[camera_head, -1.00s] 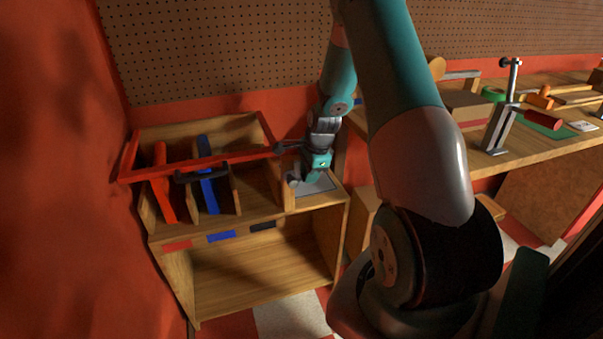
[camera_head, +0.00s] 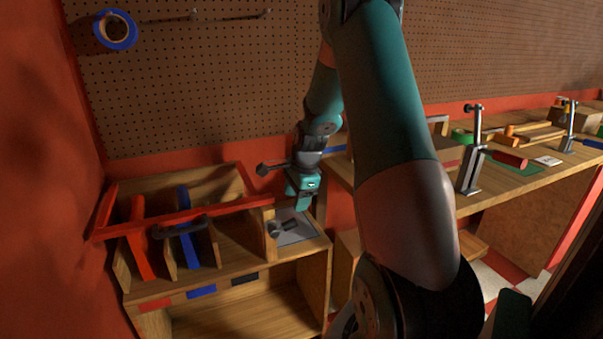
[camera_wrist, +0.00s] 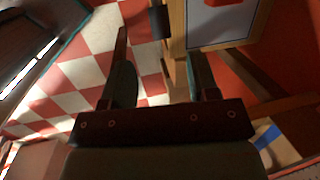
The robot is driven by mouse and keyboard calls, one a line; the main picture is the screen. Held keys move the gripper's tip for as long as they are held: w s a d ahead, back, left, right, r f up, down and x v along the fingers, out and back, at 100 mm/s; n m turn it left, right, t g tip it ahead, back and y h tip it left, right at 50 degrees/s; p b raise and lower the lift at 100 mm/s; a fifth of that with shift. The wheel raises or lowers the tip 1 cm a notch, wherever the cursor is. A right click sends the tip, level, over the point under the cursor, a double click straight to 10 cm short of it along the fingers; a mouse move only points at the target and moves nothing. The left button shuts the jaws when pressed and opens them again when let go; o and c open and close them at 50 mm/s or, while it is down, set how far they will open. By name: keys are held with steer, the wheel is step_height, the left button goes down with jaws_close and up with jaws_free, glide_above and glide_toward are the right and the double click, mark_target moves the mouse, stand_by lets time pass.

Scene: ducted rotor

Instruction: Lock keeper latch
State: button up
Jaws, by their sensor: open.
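The likely keeper latch is a small dark grey lever (camera_head: 285,228) on a pale grey plate (camera_head: 299,238) at the right end of the wooden rack. A red frame (camera_head: 170,222) with a black handle (camera_head: 180,227) lies across the rack's slots. My gripper (camera_head: 303,205) is open and empty, just above and behind the plate, apart from the lever. In the wrist view its two fingers (camera_wrist: 162,78) are spread, with nothing between them; the plate (camera_wrist: 212,28) shows beyond the right finger. Whether the latch is locked cannot be told.
A red piece (camera_head: 137,240) and a blue piece (camera_head: 188,228) stand in the rack's slots. A workbench (camera_head: 500,185) with clamps and tools runs along the right. Blue tape (camera_head: 115,30) hangs on the pegboard.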

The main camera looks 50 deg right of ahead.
steer(key=v, duration=0.8)
steer(key=shift+r, duration=0.1)
